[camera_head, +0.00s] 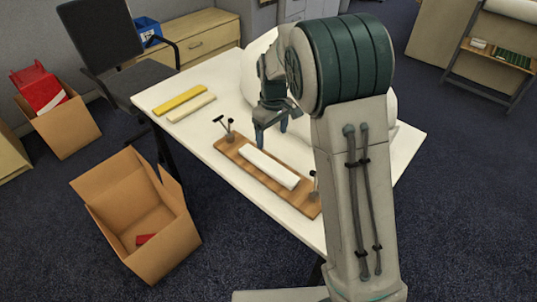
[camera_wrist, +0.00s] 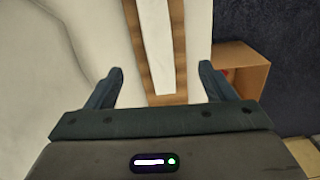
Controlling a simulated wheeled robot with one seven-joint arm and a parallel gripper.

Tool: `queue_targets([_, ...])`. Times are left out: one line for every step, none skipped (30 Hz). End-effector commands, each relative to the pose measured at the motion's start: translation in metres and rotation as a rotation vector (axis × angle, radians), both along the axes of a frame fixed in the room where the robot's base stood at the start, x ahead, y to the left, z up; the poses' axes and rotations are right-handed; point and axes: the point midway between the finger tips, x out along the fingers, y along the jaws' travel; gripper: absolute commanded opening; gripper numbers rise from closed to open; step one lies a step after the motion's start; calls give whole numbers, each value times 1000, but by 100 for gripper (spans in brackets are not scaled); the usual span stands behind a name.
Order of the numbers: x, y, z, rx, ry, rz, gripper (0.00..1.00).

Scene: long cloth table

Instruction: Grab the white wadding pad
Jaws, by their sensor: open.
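The white wadding pad (camera_head: 269,168) is a long white strip lying flat on a brown wooden board (camera_head: 230,150) on the white table. In the wrist view the pad (camera_wrist: 166,45) runs up the picture, with the board (camera_wrist: 140,45) showing on both sides of it. My gripper (camera_head: 271,138) is above the table beside the pad's far side in the head view. In the wrist view my gripper (camera_wrist: 160,82) is open and empty, its fingers on either side of the board's near end, with the pad between their lines. My arm hides part of the table.
Small black-handled clamps (camera_head: 228,133) stand at the board's ends. Yellow and cream strips (camera_head: 180,99) lie at the table's far left. A large white bulky thing (camera_head: 255,62) lies behind my arm. An open cardboard box (camera_head: 120,200) stands on the floor to the left.

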Motion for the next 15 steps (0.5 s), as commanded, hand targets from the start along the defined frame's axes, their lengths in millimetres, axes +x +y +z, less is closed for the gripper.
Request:
queue_targets([6, 5, 1, -6, 4, 22, 76])
queue_targets([9, 7, 0, -7, 6, 32, 76])
queue_targets([12, 9, -2, -9, 6, 44, 76])
queue_targets([13, 10, -3, -10, 7, 50, 76])
queue_targets([14, 11, -5, -11, 9, 55, 76])
queue_targets([15, 12, -9, -12, 8, 59, 76])
queue_targets([16, 12, -13, -13, 9, 60, 76])
queue_targets([16, 12, -17, -13, 10, 61, 76])
queue_targets([15, 12, -25, -14, 11, 62, 76])
queue_targets([15, 12, -31, -14, 11, 62, 76])
queue_targets([15, 12, -37, -14, 13, 61, 76])
queue_targets([15, 12, -45, -13, 12, 61, 76])
queue_targets([15, 12, -52, -12, 13, 61, 76])
queue_targets([15, 12, -57, -13, 11, 61, 76])
queue_targets([15, 12, -65, -13, 12, 60, 76])
